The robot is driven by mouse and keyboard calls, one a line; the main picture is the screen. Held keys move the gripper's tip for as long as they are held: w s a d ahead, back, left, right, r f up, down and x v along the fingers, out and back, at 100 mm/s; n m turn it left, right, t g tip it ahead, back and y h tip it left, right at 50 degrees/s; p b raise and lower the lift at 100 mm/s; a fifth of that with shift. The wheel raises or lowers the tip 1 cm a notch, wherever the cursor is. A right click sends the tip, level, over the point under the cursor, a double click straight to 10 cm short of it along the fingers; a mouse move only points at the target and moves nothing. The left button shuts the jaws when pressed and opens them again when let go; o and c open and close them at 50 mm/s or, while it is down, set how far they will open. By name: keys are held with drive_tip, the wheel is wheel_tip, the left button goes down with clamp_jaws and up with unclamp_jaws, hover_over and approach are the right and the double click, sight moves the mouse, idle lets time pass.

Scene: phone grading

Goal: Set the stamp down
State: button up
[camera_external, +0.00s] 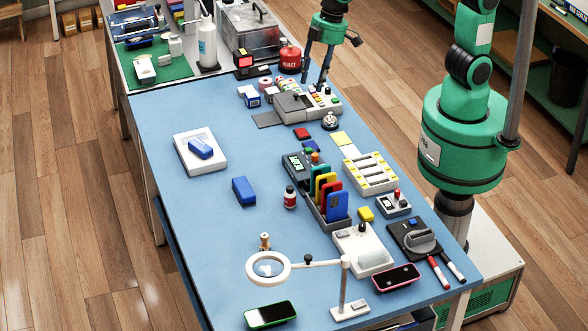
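My gripper (314,78) is at the top of the view, pointing down over the back of the blue table. Its two dark fingers are apart, and I see nothing between them. The fingertips are close above a grey device with coloured buttons (322,97); I cannot tell if they touch it. A small brass-coloured upright piece with a knob (265,241), perhaps the stamp, stands behind the magnifier ring, its lower part partly hidden. A red, knob-topped object with a white label (290,55) stands left of my gripper. I cannot tell for sure which is the stamp.
The blue table (215,105) has free room at left and centre. A blue block sits on a white pad (214,165); another blue block (244,190) lies nearby. A phone rack (312,215), a magnifier (300,264) and a green-edged phone (270,315) stand toward the front.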

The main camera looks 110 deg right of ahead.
drive_tip(key=s+d+r+t, duration=0.1)
drive_tip(key=s+d, duration=0.1)
drive_tip(key=s, duration=0.7)
drive_tip(key=s+d+r+t, duration=0.1)
drive_tip(key=s+d, duration=0.2)
drive_tip(key=s, duration=0.7)
drive_tip(key=s+d+r, duration=0.1)
drive_tip(key=s+d, duration=0.1)
drive_tip(key=s, duration=0.8)
drive_tip(key=shift+s+d+r+t, duration=0.15)
drive_tip(key=shift+d+r+t, duration=0.05)
drive_tip(key=shift+d+t, duration=0.2)
